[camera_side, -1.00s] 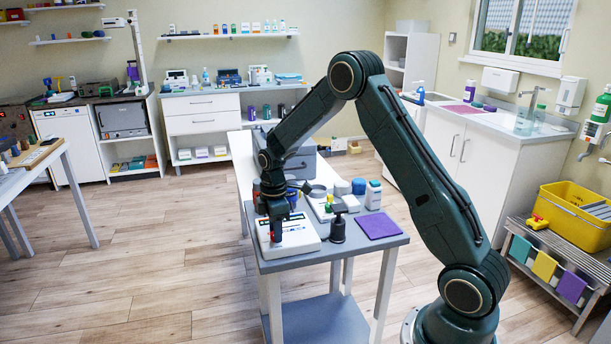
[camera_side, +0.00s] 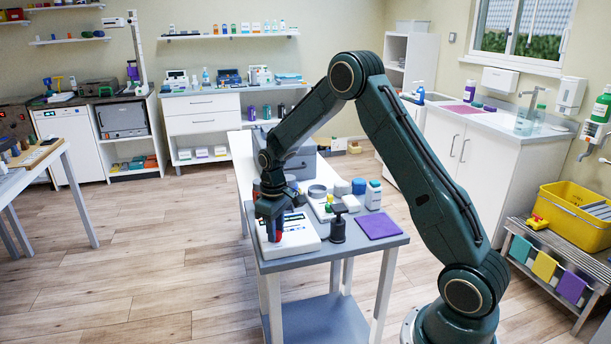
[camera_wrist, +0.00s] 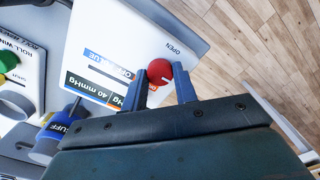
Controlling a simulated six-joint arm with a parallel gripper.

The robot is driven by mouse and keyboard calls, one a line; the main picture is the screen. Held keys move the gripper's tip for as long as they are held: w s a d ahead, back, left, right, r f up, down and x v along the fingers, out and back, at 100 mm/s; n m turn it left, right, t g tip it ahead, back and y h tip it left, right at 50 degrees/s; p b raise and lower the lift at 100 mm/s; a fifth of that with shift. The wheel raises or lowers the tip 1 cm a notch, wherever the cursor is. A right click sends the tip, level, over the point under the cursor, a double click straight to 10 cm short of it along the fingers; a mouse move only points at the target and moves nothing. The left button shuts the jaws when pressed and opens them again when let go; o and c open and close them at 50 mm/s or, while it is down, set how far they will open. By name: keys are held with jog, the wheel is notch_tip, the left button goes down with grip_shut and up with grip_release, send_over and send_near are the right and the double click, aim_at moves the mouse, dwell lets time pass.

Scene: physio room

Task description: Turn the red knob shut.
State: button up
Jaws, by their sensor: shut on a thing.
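The red knob (camera_wrist: 160,71) is on a white device (camera_wrist: 120,40) whose face carries printed words, among them "OPEN". A pale mark shows on the knob's face. In the wrist view the two blue fingers of my gripper (camera_wrist: 161,84) stand on either side of the knob, shut on it. In the side view my gripper (camera_side: 272,230) points down at the front left of the white device (camera_side: 300,238), on the grey table. The knob is mostly hidden there between the fingers.
A blue-ended fitting (camera_wrist: 62,132) lies close to my gripper in the wrist view. Floor is clear left of the table.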

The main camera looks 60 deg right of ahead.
jog(key=shift+m, duration=0.3)
jog(key=o, duration=1)
jog(key=shift+c, duration=0.2)
notch_tip(320, 180, up, 14)
dwell(0.3)
